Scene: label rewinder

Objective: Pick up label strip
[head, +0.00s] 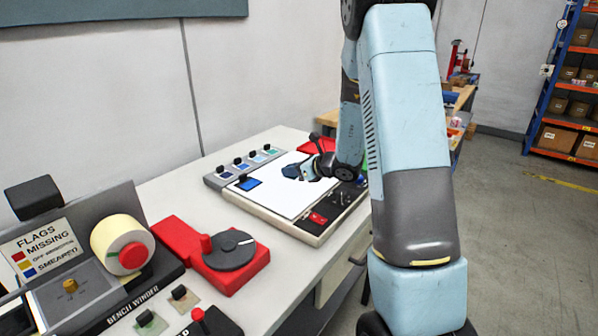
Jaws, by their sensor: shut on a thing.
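My gripper (302,172) is low over the white panel of the board (285,192), at the right part of that panel. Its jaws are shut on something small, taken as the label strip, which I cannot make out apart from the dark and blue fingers. A blue piece with a black knob (249,184) lies at the left of the white panel, apart from my gripper. A grey rack (216,182) with several coloured pieces with black knobs stands along the board's far left side.
The bench winder (125,245) with its cream roll and red hub stands at the front left. A red unit with a dark disc (229,252) sits between it and the board. Two small knobbed pieces lie nearer the front. Orange shelving (572,95) is far right.

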